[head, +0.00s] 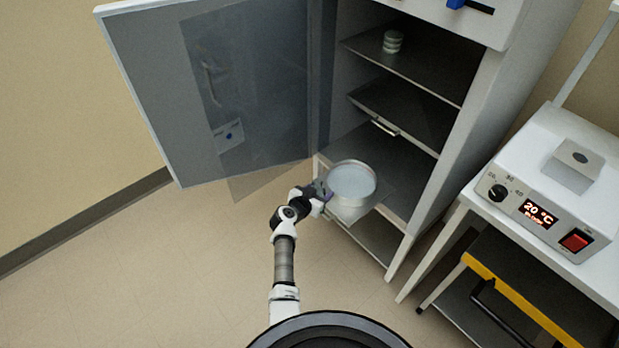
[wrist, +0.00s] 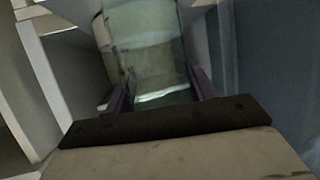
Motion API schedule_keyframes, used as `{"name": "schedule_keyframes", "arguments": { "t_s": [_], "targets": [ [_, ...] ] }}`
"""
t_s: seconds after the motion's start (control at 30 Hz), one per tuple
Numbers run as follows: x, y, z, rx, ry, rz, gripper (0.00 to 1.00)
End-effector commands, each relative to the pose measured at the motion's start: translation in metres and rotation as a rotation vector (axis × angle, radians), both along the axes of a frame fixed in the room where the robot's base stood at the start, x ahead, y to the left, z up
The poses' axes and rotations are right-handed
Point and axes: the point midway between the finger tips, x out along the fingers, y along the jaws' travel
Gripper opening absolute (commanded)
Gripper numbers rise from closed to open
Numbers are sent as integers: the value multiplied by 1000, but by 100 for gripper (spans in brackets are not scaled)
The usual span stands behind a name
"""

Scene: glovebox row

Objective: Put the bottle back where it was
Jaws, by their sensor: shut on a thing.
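The bottle (head: 352,182) shows in the head view as a wide, round, clear vessel with a pale blue top face. It is at the front of the open cabinet (head: 480,130), by the lower shelves. My gripper (head: 324,191) is at its left side, shut on it. In the wrist view the see-through, greenish bottle (wrist: 160,70) stands between the two purple fingers of my gripper (wrist: 160,88). I cannot tell whether its base touches a shelf.
The cabinet door (head: 150,95) stands wide open at the left, with a clear panel beside it. A small stack of round dishes (head: 393,41) sits on the upper shelf (head: 430,72). A heater reading 20 °C (head: 560,185) stands on a bench at right. Floor at left is clear.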

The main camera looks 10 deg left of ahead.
Motion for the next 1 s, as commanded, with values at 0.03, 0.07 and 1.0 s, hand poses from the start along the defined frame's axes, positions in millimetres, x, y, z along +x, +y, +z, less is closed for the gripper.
{"name": "schedule_keyframes", "arguments": {
  "t_s": [0.03,0.07,1.0],
  "targets": [
    [-9,-9,2,-5,-4,23,21],
    [-14,-13,2,-4,-3,38,21],
    [-143,-81,16,-3,-2,424,21]
  ]
}}
